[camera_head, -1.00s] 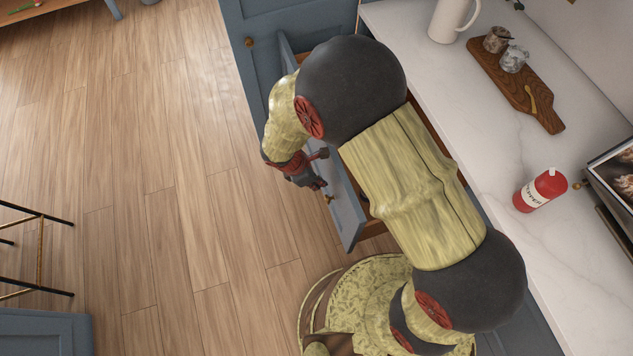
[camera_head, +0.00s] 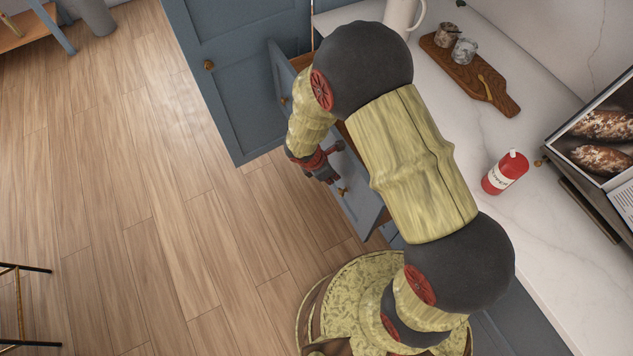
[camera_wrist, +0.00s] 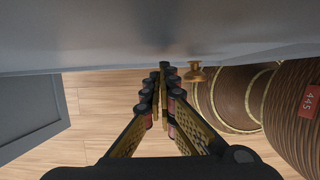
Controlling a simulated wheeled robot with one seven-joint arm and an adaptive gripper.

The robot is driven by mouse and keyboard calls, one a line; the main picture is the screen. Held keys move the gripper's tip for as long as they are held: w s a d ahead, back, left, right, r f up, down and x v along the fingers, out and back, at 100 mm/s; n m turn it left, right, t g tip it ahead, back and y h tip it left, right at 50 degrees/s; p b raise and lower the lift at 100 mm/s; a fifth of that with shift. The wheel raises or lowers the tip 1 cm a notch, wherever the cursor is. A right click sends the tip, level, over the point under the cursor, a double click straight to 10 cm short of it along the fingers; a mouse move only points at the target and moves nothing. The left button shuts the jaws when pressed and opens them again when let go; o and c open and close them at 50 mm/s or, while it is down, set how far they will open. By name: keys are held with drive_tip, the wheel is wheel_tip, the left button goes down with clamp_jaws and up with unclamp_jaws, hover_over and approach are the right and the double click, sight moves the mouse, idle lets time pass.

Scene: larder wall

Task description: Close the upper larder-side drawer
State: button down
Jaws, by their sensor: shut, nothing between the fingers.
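The blue-grey drawer (camera_head: 362,203) stands partly open from the cabinet under the counter, with a strip of its wooden inside showing. Its brass knob (camera_head: 343,190) is on the outer face. My gripper (camera_head: 333,177) is shut and empty, at the outer face beside the knob. My arm hides much of the drawer. In the wrist view the drawer front (camera_wrist: 120,40) spans the top, with the knob (camera_wrist: 196,72) just right of my closed fingertips (camera_wrist: 163,72). The tips are at or very near the face; I cannot tell whether they touch.
A tall blue-grey larder door (camera_head: 235,75) stands beyond the drawer. The marble counter (camera_head: 450,130) holds a white jug (camera_head: 400,14), a wooden board (camera_head: 470,75) with small jars, a red bottle (camera_head: 505,173) and a bread box (camera_head: 600,130).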

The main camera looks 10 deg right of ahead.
drive_tip(key=w+d, duration=0.2)
drive_tip(key=d, duration=0.5)
drive_tip(key=w+d+p, duration=0.1)
drive_tip(key=w+d, duration=0.1)
drive_tip(key=d, duration=0.6)
drive_tip(key=shift+w+p, duration=0.25)
drive_tip(key=shift+p, duration=0.05)
